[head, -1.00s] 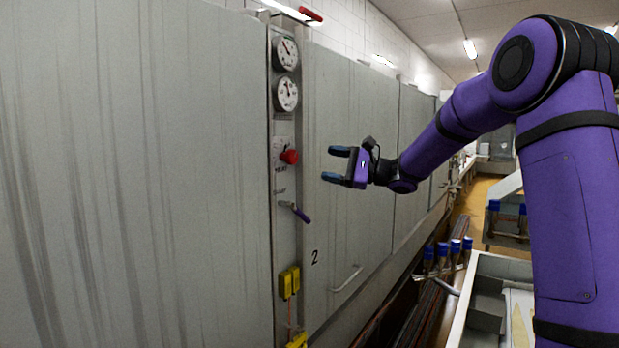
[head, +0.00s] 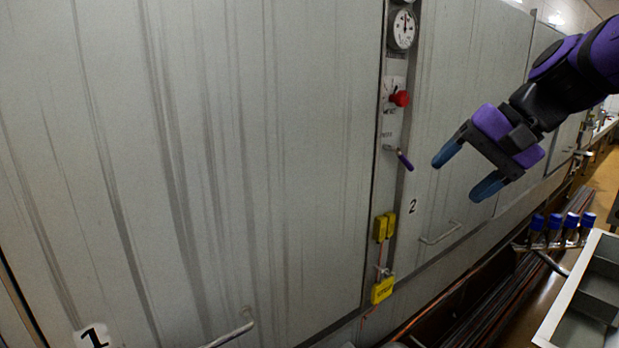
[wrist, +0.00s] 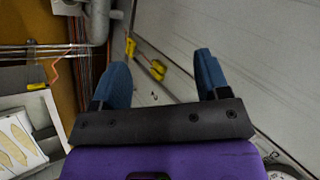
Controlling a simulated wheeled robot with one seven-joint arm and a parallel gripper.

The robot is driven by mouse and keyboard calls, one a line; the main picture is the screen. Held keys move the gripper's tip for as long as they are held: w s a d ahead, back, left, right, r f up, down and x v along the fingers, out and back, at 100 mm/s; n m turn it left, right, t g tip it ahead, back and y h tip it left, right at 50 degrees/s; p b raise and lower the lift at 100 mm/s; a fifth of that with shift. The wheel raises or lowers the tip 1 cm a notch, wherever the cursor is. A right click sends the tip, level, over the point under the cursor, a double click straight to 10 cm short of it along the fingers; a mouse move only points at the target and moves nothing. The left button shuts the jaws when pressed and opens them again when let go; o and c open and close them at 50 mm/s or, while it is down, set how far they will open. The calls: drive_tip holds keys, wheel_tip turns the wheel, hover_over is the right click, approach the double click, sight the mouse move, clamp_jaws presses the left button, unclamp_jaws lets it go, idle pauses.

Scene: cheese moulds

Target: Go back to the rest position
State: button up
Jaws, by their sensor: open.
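My gripper (head: 460,172) is purple with two blue fingers. In the head view it hangs at the right, pointing down and to the left. The fingers are apart with nothing between them. In the wrist view, my gripper (wrist: 160,82) also shows both blue fingers spread and empty. It appears in front of the grey cabinet door marked 2 (head: 455,110), and I see no contact with it.
Yellow lock boxes (head: 383,228) sit low on the strip. Door handles (head: 440,234) stick out from the panels. Several blue-capped fittings (head: 555,222) and a pale tray (head: 562,312) are at the lower right. Pipes run along the floor side. The wide panel at left is clear.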

drive_tip(key=s+d+f+n+t+h, duration=0.1)
drive_tip(key=s+d+f+n+h, duration=0.1)
drive_tip(key=s, duration=0.5)
drive_tip(key=s+d+f+n+t+h, duration=0.1)
drive_tip(key=s+d+f+n+h, duration=0.1)
drive_tip(key=s+d+h, duration=0.2)
drive_tip(key=s+d, duration=0.1)
drive_tip(key=s, duration=0.2)
drive_tip(key=shift+s+d+n, duration=0.2)
drive_tip(key=shift+d+n, duration=0.1)
drive_tip(key=shift+d, duration=0.05)
idle(6.2)
